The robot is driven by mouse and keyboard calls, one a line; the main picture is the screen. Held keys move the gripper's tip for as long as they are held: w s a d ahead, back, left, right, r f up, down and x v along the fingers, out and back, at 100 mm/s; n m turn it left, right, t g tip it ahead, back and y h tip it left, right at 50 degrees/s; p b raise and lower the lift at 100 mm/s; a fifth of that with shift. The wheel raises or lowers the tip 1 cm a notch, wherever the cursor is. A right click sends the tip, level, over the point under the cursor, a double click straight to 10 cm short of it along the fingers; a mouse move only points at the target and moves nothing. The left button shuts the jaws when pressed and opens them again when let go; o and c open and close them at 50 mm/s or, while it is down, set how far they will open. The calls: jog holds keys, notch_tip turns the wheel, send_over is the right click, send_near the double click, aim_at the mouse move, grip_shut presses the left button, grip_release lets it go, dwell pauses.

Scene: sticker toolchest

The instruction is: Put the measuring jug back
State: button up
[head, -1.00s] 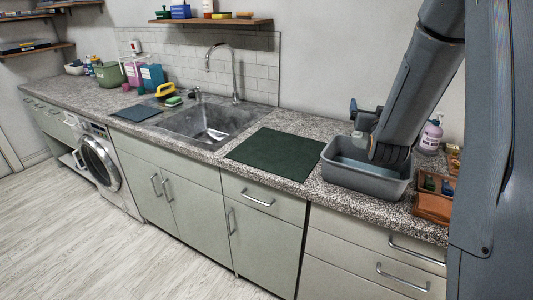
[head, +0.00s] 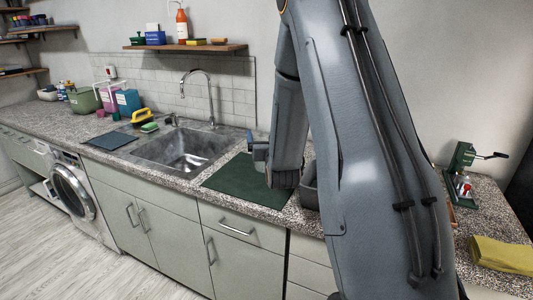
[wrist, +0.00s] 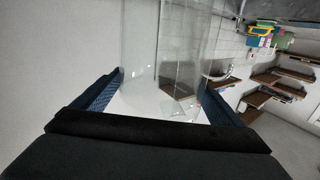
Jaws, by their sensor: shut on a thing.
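The measuring jug (wrist: 165,45) shows in the wrist view as a clear, see-through vessel between the two blue finger pads. My gripper (wrist: 160,100) is shut on it. In the head view my gripper (head: 258,150) is at the end of my arm, over the dark green mat (head: 235,181) right of the sink. The jug's markings and handle are not clear.
The grey basin (head: 309,194) right of the mat is mostly behind my arm. The steel sink (head: 185,150) has a tall tap (head: 211,100). A wall shelf (head: 190,48) holds bottles and boxes. A green clamp-like tool (head: 463,170) and yellow cloth (head: 503,255) are at the right.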

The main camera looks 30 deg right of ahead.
jog(key=shift+f+p, duration=0.7)
jog(key=shift+f, duration=2.15)
jog(key=o, duration=1.7)
